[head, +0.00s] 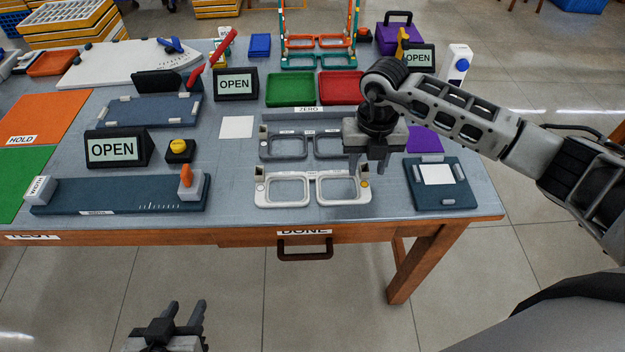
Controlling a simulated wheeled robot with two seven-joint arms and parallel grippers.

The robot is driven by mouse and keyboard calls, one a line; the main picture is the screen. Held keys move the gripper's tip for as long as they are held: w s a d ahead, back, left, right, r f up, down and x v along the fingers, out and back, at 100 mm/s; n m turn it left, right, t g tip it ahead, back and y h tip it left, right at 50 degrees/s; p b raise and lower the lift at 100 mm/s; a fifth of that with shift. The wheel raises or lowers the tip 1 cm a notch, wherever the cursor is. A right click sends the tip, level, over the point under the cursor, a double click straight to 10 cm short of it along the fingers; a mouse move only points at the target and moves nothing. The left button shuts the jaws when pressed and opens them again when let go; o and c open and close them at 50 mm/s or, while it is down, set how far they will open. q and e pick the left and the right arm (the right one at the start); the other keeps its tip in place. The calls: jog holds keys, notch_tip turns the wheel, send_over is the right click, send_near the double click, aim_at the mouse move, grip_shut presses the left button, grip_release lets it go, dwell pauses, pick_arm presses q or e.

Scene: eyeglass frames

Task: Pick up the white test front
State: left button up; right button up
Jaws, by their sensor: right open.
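The white test front (313,178), a spectacle front with two wide lens openings, lies on the table near its front edge. A grey front (290,157) lies just behind it. My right gripper (367,168) points down, open, over the right ends of the white and grey fronts, hiding part of the grey one. I cannot tell whether its fingers touch the white front; no front is visibly held. My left gripper (185,308) is low in front of the table, off its edge, with its two fingers apart and nothing between them.
A blue fixture with a white pad (438,174) stands to the right. A long blue gauge (120,196) and an OPEN sign (117,148) stand to the left. Red (341,88) and green (290,90) trays lie behind. A drawer marked DONE (304,243) is below.

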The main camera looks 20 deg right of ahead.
jog(key=shift+f, duration=0.95)
jog(key=shift+c, duration=0.2)
grip_shut()
jog(key=shift+r, duration=0.1)
jog(key=shift+r, duration=0.2)
jog(key=r, duration=0.3)
jog(key=shift+s+a+r+b, duration=0.15)
jog(key=shift+a+r+b, duration=0.05)
jog(key=shift+a+b, duration=0.1)
jog(key=s+a+r+b, duration=0.1)
jog(key=s+a+r, duration=0.8)
jog(key=shift+a, duration=0.4)
